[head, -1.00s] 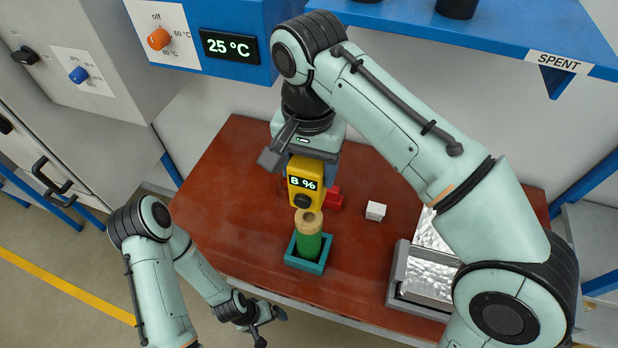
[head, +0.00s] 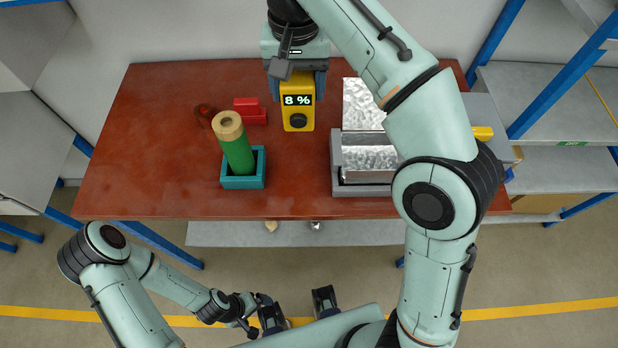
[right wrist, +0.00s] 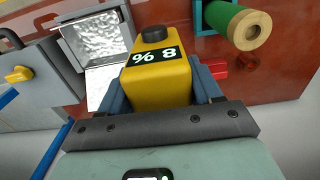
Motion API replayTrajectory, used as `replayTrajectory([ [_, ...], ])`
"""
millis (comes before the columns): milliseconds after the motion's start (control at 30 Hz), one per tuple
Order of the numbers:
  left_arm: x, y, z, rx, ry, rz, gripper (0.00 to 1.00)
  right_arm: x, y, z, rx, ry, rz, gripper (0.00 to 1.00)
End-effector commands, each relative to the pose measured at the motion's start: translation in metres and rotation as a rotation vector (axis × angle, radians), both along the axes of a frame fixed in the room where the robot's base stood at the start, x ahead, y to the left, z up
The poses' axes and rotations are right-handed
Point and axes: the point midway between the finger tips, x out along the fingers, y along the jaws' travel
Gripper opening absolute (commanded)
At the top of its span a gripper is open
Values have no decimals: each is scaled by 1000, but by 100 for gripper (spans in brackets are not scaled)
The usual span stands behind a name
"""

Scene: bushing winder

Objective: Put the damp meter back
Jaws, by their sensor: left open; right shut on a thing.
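The damp meter (head: 298,105) is a yellow block with a dark display reading 8 % and a black knob. My right gripper (head: 298,84) is shut on it, with one finger on each side. In the right wrist view the meter (right wrist: 158,82) sits between the fingers with its display facing the camera. In the head view it appears over the red-brown table, right of a small red block-like piece (head: 250,116); I cannot tell whether it touches the table.
A green bushing (head: 238,152) with a tan end leans in a teal tray (head: 243,183). A silver-lined grey box (head: 362,190) stands right of the meter. A small dark red round item (head: 204,111) lies left. The table's left part (head: 140,140) is clear.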

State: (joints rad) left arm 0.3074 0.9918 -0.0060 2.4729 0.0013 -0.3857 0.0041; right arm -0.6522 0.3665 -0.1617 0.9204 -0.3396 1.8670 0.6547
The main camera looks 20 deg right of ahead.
Motion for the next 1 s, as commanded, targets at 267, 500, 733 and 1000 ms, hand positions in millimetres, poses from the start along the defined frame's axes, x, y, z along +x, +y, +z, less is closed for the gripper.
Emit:
replayTrajectory([
  [267,-14,0,-37,0,16,0,94,-1,-2,-68,-1,3,1,19],
  [500,-19,0,-58,1,21,0,94,-1,-2,-128,0,2,1,19],
  [733,-16,0,-62,1,11,2,94,0,-2,-153,1,-2,0,19],
  [1000,-13,0,-71,3,-3,5,94,0,-2,-190,0,1,0,19],
])
